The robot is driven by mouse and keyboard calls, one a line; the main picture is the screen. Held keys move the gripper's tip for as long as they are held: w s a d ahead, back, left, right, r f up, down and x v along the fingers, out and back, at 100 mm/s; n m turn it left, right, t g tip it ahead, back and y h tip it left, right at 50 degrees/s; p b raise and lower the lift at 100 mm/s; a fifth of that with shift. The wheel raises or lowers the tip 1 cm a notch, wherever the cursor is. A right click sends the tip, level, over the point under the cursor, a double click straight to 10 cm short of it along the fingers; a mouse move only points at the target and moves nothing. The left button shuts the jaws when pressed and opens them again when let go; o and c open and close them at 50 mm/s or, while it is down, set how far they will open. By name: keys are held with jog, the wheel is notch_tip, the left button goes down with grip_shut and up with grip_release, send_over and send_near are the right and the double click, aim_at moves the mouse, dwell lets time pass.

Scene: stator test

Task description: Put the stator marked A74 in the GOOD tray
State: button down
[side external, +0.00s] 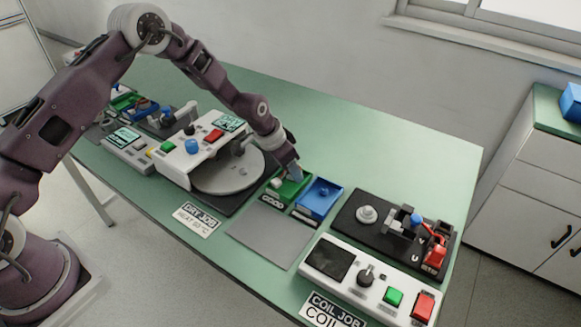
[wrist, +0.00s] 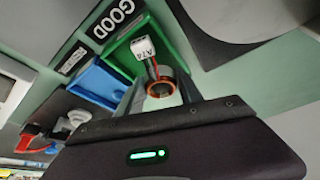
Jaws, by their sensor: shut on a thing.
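The stator (wrist: 160,88) is a small ring with copper-coloured windings, between the fingers of my gripper (wrist: 161,92) in the wrist view. A white tag marked A74 (wrist: 143,48) hangs from it on leads and lies over the green tray. The green tray (wrist: 176,38) carries a GOOD label (wrist: 113,18). In the side view my gripper (side external: 287,178) is shut on the stator over the green GOOD tray (side external: 299,184). The stator is not clearly visible there. I cannot tell whether it touches the tray floor.
A blue tray (side external: 318,199) stands just right of the green one. The dry station's round plate (side external: 228,172) is close on the left. The coil station (side external: 370,278) is to the right. A bare grey mat (side external: 268,236) lies in front. The table behind is clear.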

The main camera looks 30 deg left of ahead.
jog(key=shift+f, duration=0.15)
jog(key=shift+f, duration=0.25)
jog(key=c, duration=0.7)
grip_release()
jog(key=shift+s, duration=0.1)
jog(key=v, duration=0.7)
jog(key=shift+r, duration=0.2)
